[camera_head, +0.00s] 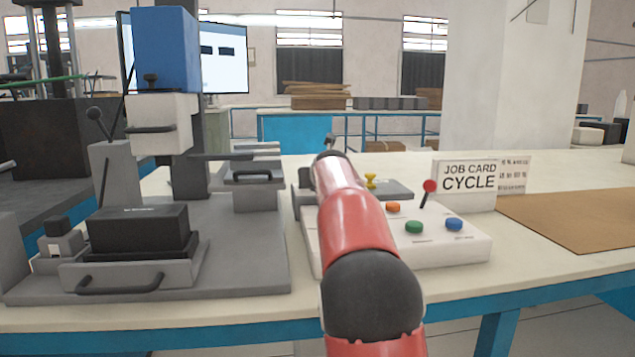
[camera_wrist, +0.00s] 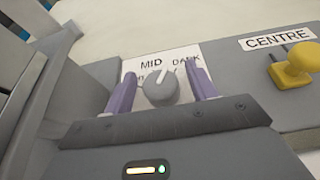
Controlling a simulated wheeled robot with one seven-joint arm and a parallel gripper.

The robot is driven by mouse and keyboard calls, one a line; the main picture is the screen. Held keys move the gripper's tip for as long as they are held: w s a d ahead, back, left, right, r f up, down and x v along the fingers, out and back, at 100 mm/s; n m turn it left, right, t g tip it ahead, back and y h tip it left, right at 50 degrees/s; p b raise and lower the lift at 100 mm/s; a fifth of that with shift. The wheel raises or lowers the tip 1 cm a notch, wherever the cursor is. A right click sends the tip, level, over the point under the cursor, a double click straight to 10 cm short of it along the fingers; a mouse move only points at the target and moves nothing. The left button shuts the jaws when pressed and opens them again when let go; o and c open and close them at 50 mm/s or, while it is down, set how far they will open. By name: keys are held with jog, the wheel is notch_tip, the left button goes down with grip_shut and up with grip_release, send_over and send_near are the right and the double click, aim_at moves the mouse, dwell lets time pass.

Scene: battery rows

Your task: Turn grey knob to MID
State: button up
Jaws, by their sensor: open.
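The grey knob (camera_wrist: 159,92) is in the middle of the wrist view, on a white label plate (camera_wrist: 187,52) with MID and DARK printed above it. A third label at the left is mostly hidden. A pale pointer mark on the knob points up and slightly right, toward the space between MID and DARK. My gripper (camera_wrist: 162,74) is open, with one purple finger on each side of the knob. I cannot tell whether either finger touches it. In the head view my red arm hides the knob and the gripper.
A yellow knob (camera_wrist: 293,66) beside a CENTRE label (camera_wrist: 278,40) is at the right. In the head view, a white panel (camera_head: 453,250) has coloured buttons and a red-topped lever (camera_head: 429,188). A JOB CARD CYCLE sign (camera_head: 468,178) stands behind. A grey machine (camera_head: 165,140) stands left.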

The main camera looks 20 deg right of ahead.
jog(key=c, duration=1)
jog(key=shift+y, duration=0.3)
jog(key=shift+d+r+n+y+p, duration=0.1)
jog(key=shift+d+n+y+p, duration=0.05)
jog(key=shift+n+y+p, duration=0.5)
jog(key=shift+n+t+y+p, duration=0.3)
jog(key=shift+n+y+p, duration=0.15)
jog(key=shift+n+y, duration=0.7)
jog(key=n+y+p, duration=0.2)
jog(key=n+y, duration=0.1)
jog(key=shift+y, duration=0.4)
jog(key=shift+n+g+y+p, duration=0.6)
jog(key=shift+n+g+y, duration=0.2)
jog(key=shift+n+y, duration=0.3)
